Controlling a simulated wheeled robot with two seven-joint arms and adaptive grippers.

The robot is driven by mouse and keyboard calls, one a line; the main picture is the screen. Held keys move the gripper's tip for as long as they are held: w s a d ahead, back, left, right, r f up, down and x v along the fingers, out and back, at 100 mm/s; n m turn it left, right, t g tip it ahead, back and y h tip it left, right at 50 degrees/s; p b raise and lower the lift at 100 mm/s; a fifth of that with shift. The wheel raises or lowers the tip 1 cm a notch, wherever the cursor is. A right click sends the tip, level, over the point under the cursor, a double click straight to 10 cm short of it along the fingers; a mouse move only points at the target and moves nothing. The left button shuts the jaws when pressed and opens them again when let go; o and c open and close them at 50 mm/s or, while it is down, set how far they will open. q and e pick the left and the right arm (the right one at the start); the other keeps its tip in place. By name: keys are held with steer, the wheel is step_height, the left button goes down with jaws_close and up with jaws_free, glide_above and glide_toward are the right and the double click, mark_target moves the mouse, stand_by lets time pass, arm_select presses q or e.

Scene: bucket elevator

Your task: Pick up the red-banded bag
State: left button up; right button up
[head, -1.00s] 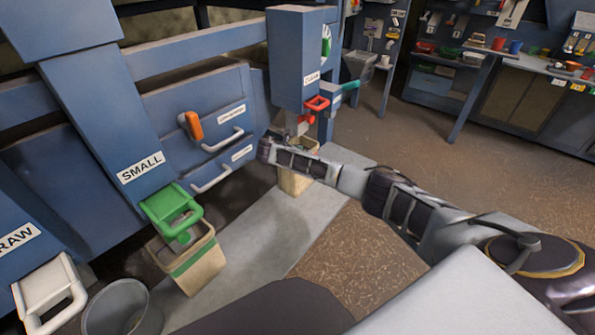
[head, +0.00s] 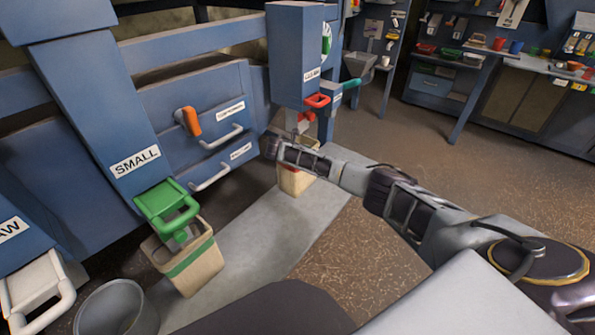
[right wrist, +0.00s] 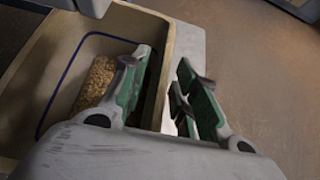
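The red-banded bag (head: 294,184), a tan open-topped bag, stands under the red-handled chute; a little red shows on its side. My right arm partly hides it. In the right wrist view, the bag (right wrist: 158,28) holds brown grain. My right gripper (right wrist: 164,60) is open at its rim. One green-padded finger is on the inner side of the bag wall and the other on the outer side, with a gap between them. In the head view its fingers are hidden behind my wrist. My left gripper is not in view.
A green-banded bag (head: 190,262) stands under the green-handled SMALL chute (head: 165,208). A grey bucket (head: 115,308) is at lower left. The red handle (head: 317,100) and its chute are close above my right wrist. Open brown floor (head: 400,160) lies to the right.

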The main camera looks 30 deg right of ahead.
jaws_close()
stand_by(0.6)
steer(key=shift+w+r, duration=0.15)
steer(key=shift+r, duration=0.05)
